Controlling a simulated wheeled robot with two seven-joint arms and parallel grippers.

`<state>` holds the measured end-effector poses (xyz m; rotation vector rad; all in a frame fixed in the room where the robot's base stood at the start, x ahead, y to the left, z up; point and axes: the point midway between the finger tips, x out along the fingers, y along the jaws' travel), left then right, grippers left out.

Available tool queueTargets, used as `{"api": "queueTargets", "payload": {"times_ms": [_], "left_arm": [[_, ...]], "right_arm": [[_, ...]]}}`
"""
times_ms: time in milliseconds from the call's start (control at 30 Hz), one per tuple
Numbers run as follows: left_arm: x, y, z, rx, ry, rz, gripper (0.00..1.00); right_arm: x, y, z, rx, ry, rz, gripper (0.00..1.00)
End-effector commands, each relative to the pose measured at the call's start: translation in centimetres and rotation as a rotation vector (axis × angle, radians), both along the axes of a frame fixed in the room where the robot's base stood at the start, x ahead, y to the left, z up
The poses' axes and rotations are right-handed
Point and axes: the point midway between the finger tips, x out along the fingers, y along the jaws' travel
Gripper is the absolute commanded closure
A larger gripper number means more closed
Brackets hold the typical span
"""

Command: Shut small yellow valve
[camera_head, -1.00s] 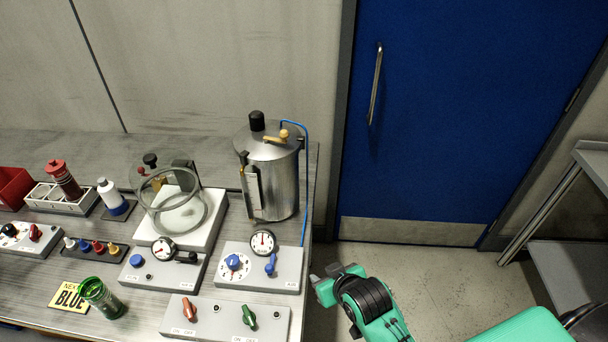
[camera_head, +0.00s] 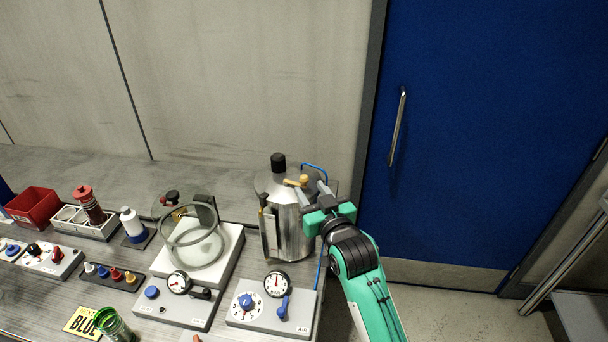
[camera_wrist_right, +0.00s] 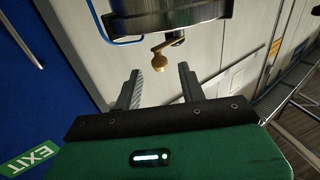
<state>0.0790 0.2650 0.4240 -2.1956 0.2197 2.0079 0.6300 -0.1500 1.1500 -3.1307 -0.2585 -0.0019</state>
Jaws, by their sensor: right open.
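The small yellow valve (camera_head: 297,182) sits on top of the silver drum (camera_head: 292,228), near the right side of its lid. In the right wrist view, the valve (camera_wrist_right: 168,48) shows as a brassy lever with a rounded end, ahead of the fingertips and roughly midway between them. My right gripper (camera_head: 312,190) is open and empty, its fingers pointing at the valve from the right side of the drum. In the right wrist view, the right gripper's two fingers (camera_wrist_right: 160,75) stand apart, with no contact with the valve visible. My left gripper is not in view.
A blue hose (camera_head: 316,167) runs from the lid down the drum's right side. A black knob (camera_head: 278,162) stands on the lid. A glass vessel (camera_head: 192,245) and gauge panels (camera_head: 262,318) crowd the bench. A blue door (camera_head: 470,130) stands at right.

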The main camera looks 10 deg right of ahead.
Motion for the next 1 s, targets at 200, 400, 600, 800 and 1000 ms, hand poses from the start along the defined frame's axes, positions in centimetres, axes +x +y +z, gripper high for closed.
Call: {"api": "queueTargets", "payload": {"times_ms": [200,400,600,800,1000], "left_arm": [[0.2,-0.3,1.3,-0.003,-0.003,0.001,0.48],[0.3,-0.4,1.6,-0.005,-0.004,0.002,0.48],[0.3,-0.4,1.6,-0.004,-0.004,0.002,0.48],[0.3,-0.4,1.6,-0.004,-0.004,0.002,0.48],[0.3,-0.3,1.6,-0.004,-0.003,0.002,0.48]], "right_arm": [[3.5,0.5,0.2,0.000,0.002,-0.001,0.59],[5.0,0.8,0.0,0.000,0.001,-0.001,0.59],[5.2,0.8,-0.1,0.000,0.001,-0.001,0.59],[5.2,0.8,-0.1,0.000,0.001,-0.001,0.73],[5.2,0.8,-0.1,0.000,0.001,-0.001,1.00]]}}
